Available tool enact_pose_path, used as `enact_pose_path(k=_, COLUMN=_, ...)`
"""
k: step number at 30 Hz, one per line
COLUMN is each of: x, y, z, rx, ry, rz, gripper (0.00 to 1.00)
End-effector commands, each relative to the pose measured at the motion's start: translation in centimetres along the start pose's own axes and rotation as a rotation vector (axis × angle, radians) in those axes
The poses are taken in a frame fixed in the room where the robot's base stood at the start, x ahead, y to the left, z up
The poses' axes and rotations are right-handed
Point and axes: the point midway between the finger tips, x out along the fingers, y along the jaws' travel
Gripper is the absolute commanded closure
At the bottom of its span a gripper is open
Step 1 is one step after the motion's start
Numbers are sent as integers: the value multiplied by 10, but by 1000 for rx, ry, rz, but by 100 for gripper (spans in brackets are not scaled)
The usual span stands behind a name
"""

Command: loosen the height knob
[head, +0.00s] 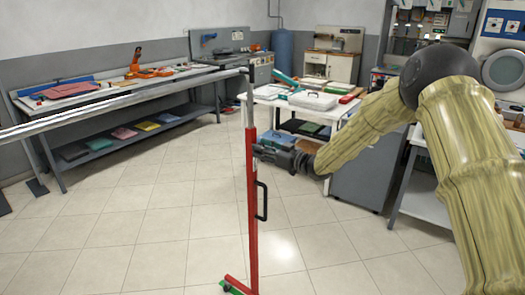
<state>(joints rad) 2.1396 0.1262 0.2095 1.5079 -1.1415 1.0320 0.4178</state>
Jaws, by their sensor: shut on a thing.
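A red upright post (251,215) with a lighter upper tube (247,105) stands on the tiled floor, carrying a long grey rail (130,98) that runs off to the left. My gripper (261,150) reaches in from the right and is shut at the right side of the post, near the top of its red part. The height knob is hidden by the jaws, and its shape cannot be made out. A black handle (263,202) sticks out from the post below my gripper.
A long workbench (110,100) with a lower shelf stands along the left wall. A white table (330,112) with a tray is behind my gripper, and a grey cabinet (365,175) is to the right. The floor (130,225) at front left is clear.

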Motion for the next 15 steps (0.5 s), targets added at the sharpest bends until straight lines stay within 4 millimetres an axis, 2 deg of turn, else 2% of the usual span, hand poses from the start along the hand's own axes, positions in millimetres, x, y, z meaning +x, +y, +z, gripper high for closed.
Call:
enact_pose_path(k=8, x=0, y=1, z=3, rx=-152, ry=1, rz=2, gripper=88)
enact_pose_path(k=15, x=0, y=2, z=5, rx=-370, ry=0, rz=3, gripper=88)
